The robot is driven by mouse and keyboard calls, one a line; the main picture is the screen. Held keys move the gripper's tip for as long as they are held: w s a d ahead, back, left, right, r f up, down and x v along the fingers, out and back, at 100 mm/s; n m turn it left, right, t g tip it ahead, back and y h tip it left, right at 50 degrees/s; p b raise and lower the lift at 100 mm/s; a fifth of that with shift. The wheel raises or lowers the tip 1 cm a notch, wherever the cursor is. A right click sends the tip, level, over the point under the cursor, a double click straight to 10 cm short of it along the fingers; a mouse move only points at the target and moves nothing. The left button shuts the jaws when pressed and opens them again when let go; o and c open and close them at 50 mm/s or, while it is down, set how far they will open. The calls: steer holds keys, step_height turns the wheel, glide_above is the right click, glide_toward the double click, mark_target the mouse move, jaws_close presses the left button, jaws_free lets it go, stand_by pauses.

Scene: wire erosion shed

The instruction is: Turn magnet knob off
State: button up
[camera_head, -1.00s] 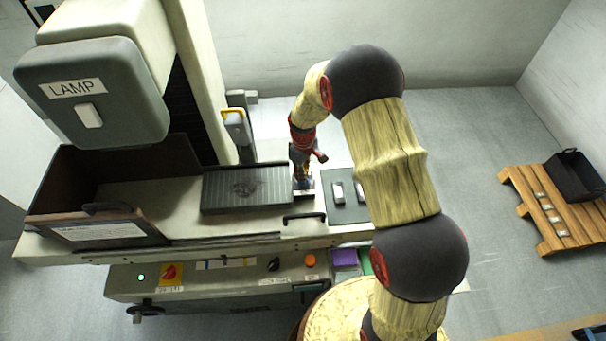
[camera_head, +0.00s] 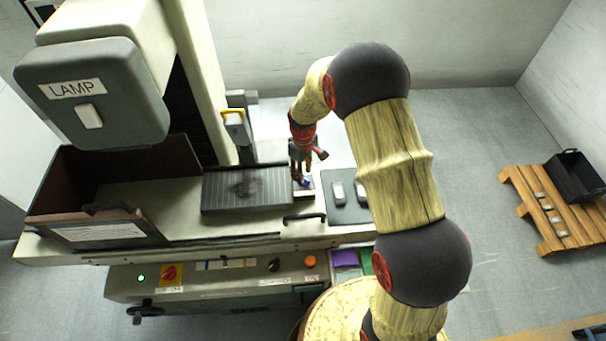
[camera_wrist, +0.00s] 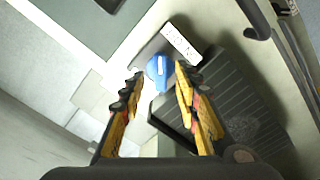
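The blue magnet knob (camera_wrist: 158,72) has a pale mark on its face. It sits on a grey block with a white label (camera_wrist: 181,43), at the end of the dark ribbed magnet plate (camera_wrist: 240,100). In the head view a small bit of the blue knob (camera_head: 307,182) shows below my gripper (camera_head: 301,172), right of the ribbed plate (camera_head: 246,190). In the wrist view my gripper (camera_wrist: 159,80) is open, its yellow and black fingers apart on either side of the knob, with gaps visible. How far the fingertips are above the knob is hard to tell.
A dark mat (camera_head: 343,212) with two pale pieces lies right of the knob. A black handle (camera_head: 304,217) stands at the machine's front edge. The front panel (camera_head: 215,277) below has a red switch, a black knob and an orange button. A yellow-topped post (camera_head: 234,115) rises behind.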

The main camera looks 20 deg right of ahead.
step_height(320, 180, up, 10)
stand_by(0.4)
stand_by(0.4)
